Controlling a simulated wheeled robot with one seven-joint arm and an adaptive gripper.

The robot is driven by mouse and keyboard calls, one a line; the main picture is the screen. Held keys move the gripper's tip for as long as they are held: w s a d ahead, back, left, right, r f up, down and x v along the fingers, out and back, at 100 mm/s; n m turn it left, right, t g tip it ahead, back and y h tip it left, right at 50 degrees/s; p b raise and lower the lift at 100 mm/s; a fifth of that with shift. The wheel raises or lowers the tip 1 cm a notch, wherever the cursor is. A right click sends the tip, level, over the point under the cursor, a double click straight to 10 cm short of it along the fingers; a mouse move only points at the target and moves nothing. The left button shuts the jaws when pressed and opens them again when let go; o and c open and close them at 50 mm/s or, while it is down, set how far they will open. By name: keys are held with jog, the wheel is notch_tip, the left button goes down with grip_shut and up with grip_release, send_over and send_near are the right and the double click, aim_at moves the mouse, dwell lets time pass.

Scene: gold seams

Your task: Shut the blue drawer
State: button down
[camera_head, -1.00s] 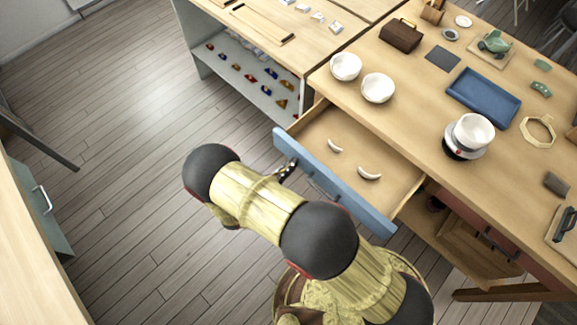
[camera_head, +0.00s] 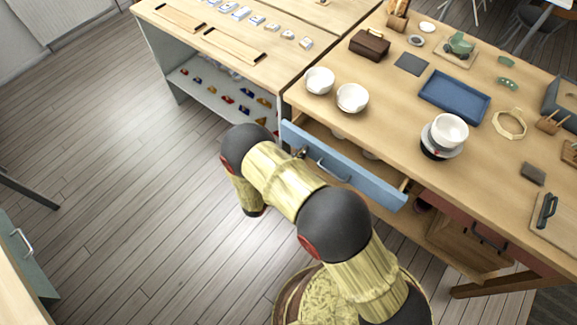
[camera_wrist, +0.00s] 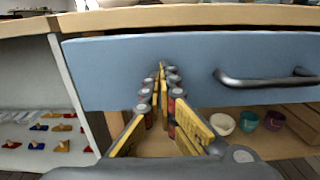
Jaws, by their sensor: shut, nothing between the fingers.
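The blue drawer (camera_head: 343,170) under the wooden worktable is still a little way out in the head view, with a narrow gap behind its front where white pieces partly show. Its blue front fills the upper part of the wrist view (camera_wrist: 130,75), with a dark metal handle (camera_wrist: 268,79) at the right. My gripper (camera_wrist: 161,68) is shut and empty, its fingertips at the drawer front left of the handle; whether they touch it I cannot tell. In the head view my gripper (camera_head: 301,153) is small and mostly hidden by my arm.
On the worktable (camera_head: 400,125) stand white bowls (camera_head: 352,98), a blue tray (camera_head: 454,96) and a stacked cup (camera_head: 449,132). A shelf unit with small coloured pieces (camera_head: 228,99) is at the left. Small pots (camera_wrist: 248,121) sit below the drawer. The floor at left is clear.

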aim_at(318, 137)
jog(key=b+x, duration=0.1)
jog(key=x, duration=0.9)
jog(key=shift+w+d, duration=0.55)
jog(key=shift+w, duration=0.2)
jog(key=shift+r, duration=0.1)
jog(key=shift+s+a, duration=0.15)
jog(key=shift+a, duration=0.05)
jog(key=p+v, duration=0.2)
jog(key=v, duration=1.1)
jog(key=shift+s+a, duration=0.2)
jog(key=shift+s, duration=0.15)
